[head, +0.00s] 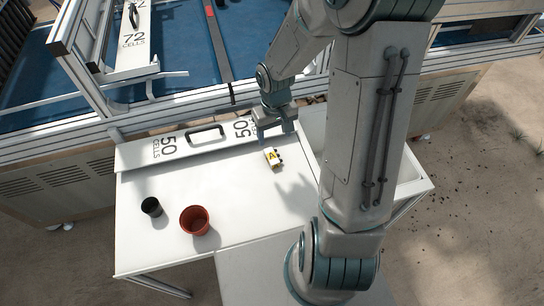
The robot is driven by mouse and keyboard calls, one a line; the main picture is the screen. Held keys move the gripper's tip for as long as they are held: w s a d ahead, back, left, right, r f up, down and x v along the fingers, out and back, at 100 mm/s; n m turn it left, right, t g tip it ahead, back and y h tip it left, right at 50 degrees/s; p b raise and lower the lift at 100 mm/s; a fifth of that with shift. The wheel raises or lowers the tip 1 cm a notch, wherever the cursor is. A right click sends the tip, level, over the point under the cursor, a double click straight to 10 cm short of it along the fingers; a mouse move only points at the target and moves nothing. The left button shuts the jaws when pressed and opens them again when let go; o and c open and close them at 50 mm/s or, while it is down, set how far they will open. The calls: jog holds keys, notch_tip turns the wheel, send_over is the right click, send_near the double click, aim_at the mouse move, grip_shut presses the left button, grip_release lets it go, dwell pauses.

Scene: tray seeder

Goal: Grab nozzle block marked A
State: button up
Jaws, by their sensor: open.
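The nozzle block marked A (271,158) is a small pale block with a yellow patch bearing a black A and dark bits on its right side. It lies on the white table (240,208), right of the table's middle. My gripper (277,135) is open and points down, just behind the block in the head view. It appears apart from the block and empty; its height above the table is hard to judge. The fingertips are small and partly in shadow.
A white bar marked 50 CELLS (185,150) with a black handle lies along the table's back edge, close to my gripper. A black pot (151,206) and a terracotta pot (194,220) stand at the left. The table's front middle is clear. A metal-framed machine (165,104) stands behind.

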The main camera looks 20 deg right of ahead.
send_over(275, 158)
jog(key=f, duration=0.5)
jog(key=shift+w+f+b, duration=0.2)
jog(key=shift+w+b, duration=0.15)
jog(key=shift+b, duration=0.05)
jog(key=shift+s+f+b, duration=0.2)
jog(key=shift+f, duration=1.2)
jog(key=shift+s+f+b, duration=0.15)
jog(key=shift+f+b, duration=0.05)
jog(key=shift+f, duration=1.15)
jog(key=c, duration=1.1)
jog(key=shift+r, duration=0.1)
jog(key=shift+c, duration=0.2)
